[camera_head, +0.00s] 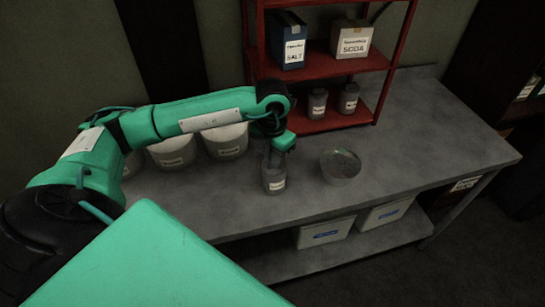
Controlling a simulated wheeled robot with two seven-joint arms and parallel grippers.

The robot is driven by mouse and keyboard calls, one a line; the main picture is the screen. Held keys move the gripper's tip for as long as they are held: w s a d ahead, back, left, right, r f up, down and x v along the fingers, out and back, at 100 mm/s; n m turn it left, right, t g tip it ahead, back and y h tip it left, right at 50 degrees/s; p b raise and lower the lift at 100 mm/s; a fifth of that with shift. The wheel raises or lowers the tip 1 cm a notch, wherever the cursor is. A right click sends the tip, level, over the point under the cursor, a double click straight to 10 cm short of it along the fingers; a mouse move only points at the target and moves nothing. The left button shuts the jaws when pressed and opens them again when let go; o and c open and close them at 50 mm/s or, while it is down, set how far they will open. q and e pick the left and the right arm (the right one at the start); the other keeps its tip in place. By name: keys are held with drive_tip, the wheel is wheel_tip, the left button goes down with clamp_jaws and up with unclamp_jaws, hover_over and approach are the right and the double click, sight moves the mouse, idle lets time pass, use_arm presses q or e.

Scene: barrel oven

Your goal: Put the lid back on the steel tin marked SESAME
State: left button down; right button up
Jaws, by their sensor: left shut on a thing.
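A grey steel tin (274,181) with a pale label stands upright on the worktop in the head view. The label is too small to read, so I cannot confirm SESAME. My left gripper (274,157) points down right over the top of this tin. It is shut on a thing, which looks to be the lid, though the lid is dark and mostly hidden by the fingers. I cannot tell whether the lid touches the tin's rim. My right gripper is not in view.
A round glass bowl (341,167) stands right of the tin. White labelled tubs (226,140) are behind my left arm. A red shelf (335,119) behind holds two small tins (348,98) and boxes (351,39). The worktop (440,140) is clear at right.

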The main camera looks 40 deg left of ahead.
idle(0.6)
use_arm(q)
drive_tip(key=c, duration=2)
unclamp_jaws()
drive_tip(key=o, duration=1.1)
drive_tip(key=shift+c, duration=0.2)
drive_tip(key=shift+r+p, duration=0.4)
drive_tip(key=shift+r, duration=0.75)
drive_tip(key=shift+r+p, duration=1.15)
drive_tip(key=shift+r, duration=1.2)
